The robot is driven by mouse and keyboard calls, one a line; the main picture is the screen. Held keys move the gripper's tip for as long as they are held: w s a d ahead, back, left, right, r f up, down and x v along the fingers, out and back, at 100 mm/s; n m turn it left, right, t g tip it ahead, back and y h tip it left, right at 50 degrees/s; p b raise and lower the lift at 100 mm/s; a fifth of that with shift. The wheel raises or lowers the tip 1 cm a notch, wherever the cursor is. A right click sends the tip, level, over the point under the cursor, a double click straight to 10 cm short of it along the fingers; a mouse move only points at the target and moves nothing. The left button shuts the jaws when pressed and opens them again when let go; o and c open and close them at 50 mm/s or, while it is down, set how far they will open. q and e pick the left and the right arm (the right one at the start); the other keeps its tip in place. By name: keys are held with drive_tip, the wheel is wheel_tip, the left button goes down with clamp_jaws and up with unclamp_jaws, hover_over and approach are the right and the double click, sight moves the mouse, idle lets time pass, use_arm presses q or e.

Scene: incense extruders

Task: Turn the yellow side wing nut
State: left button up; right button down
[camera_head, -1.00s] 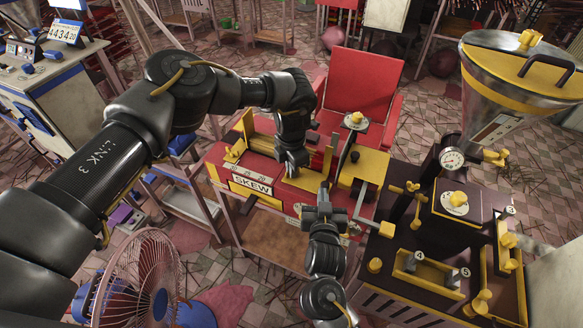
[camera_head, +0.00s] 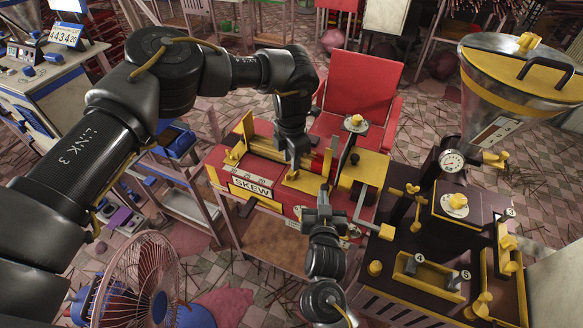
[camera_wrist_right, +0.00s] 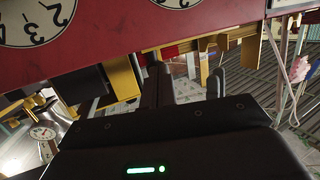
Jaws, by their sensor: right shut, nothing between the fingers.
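The red machine marked SKEW (camera_head: 262,192) stands at the middle of the head view. A yellow wing-shaped piece (camera_head: 234,154) sits on its left side; I cannot tell for sure whether it is the side wing nut. My left gripper (camera_head: 293,168) points down over the yellow-edged trough on the machine's top, apart from that piece. Its fingers are too small and dark to read. My right gripper (camera_head: 324,190) is shut and empty, pointing up in front of the machine's right part. In the right wrist view, a red panel with white dials (camera_wrist_right: 100,35) is close by.
A dark machine with yellow knobs (camera_head: 420,245) and a steel hopper (camera_head: 500,90) stand to the right. A fan (camera_head: 140,275) is at the lower left. A red chair-like piece (camera_head: 362,80) stands behind the red machine. Yellow plates (camera_head: 370,165) stick up near my right gripper.

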use_arm(q)
wheel_tip(320, 180, up, 7)
hover_over(293, 180)
drive_tip(key=shift+w+a+f, duration=0.1)
drive_tip(key=shift+a+f, duration=0.1)
drive_tip(key=shift+a, duration=0.05)
drive_tip(key=shift+o, duration=0.3)
drive_tip(key=shift+o, duration=1.1)
drive_tip(key=shift+d+f, duration=0.1)
drive_tip(key=shift+d, duration=0.1)
drive_tip(key=o, duration=0.5)
drive_tip(key=shift+n+y, duration=0.5)
drive_tip(key=s+d, duration=0.1)
drive_tip(key=s+d+f, duration=0.1)
drive_tip(key=s, duration=0.1)
drive_tip(key=shift+s+d, duration=0.25)
drive_tip(key=shift+s, duration=0.05)
drive_tip(key=n+t, duration=0.1)
drive_tip(key=n, duration=0.4)
drive_tip(key=n+t+y, duration=0.1)
drive_tip(key=n, duration=0.5)
drive_tip(key=n+t, duration=0.1)
drive_tip(key=n, duration=0.5)
drive_tip(key=shift+s+d+t+y, duration=0.2)
drive_tip(key=shift+t+y, duration=0.1)
drive_tip(key=shift+t, duration=0.1)
drive_tip(key=shift+f, duration=0.1)
drive_tip(key=x, duration=1.2)
